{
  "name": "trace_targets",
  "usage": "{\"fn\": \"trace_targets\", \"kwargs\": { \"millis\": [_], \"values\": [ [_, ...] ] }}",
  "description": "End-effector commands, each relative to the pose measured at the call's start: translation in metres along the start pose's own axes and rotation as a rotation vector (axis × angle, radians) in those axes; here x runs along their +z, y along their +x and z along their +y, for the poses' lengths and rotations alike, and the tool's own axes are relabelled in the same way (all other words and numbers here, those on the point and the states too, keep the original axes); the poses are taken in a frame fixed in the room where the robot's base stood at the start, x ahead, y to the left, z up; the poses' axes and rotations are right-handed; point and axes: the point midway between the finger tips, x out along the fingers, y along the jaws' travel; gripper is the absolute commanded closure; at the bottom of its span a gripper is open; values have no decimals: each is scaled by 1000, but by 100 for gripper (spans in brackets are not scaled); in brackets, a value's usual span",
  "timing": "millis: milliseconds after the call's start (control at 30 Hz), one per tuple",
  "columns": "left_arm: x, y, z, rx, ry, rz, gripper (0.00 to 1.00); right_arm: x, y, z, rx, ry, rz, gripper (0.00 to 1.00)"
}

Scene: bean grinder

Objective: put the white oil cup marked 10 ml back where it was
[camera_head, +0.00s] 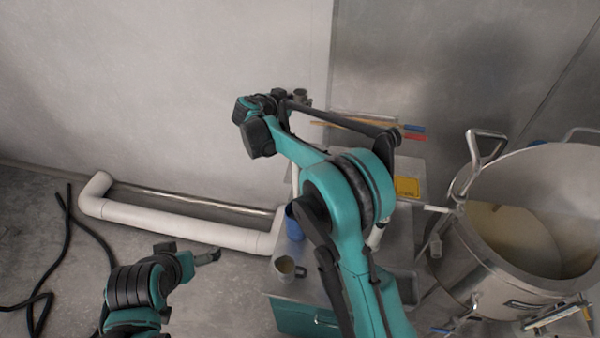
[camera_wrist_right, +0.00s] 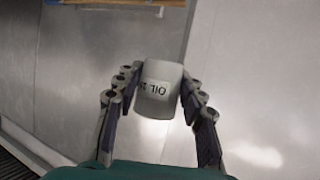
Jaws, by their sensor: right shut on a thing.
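The white oil cup (camera_wrist_right: 158,88) is between the fingers of my right gripper (camera_wrist_right: 155,95) in the right wrist view. Its label reads "OIL" upside down; the amount beside it is too small to read. The fingers are shut on the cup's sides. In the head view my right gripper (camera_head: 280,97) is up by the back wall, and the cup there is hard to make out. My left gripper (camera_head: 207,257) is low at left, away from the cup; its finger gap is not clear.
A steel table (camera_head: 262,288) holds a grey mug (camera_head: 285,268) and a blue container (camera_head: 294,224), partly behind my right arm. A yellow label (camera_head: 407,187) and coloured-end sticks (camera_head: 412,132) lie farther back. A large steel pot (camera_head: 500,275) stands right. A white pipe (camera_head: 170,224) runs along the wall.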

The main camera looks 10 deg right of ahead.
Motion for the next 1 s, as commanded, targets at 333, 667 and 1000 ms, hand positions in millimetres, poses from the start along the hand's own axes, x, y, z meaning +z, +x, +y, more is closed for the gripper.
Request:
{"fn": "trace_targets", "kwargs": {
  "millis": [333, 667, 1000],
  "values": [
    [16, 22, 0, 0, 0, 0, 0, 25, 11, 0, 0, 0, 0, 81],
    [48, 67, 0, 0, 0, 0, 0, 76, 32, 0, 0, 0, 0, 81],
    [90, 126, 0, 0, 0, 0, 0, 144, 60, -1, 0, 0, 0, 81]
  ]
}}
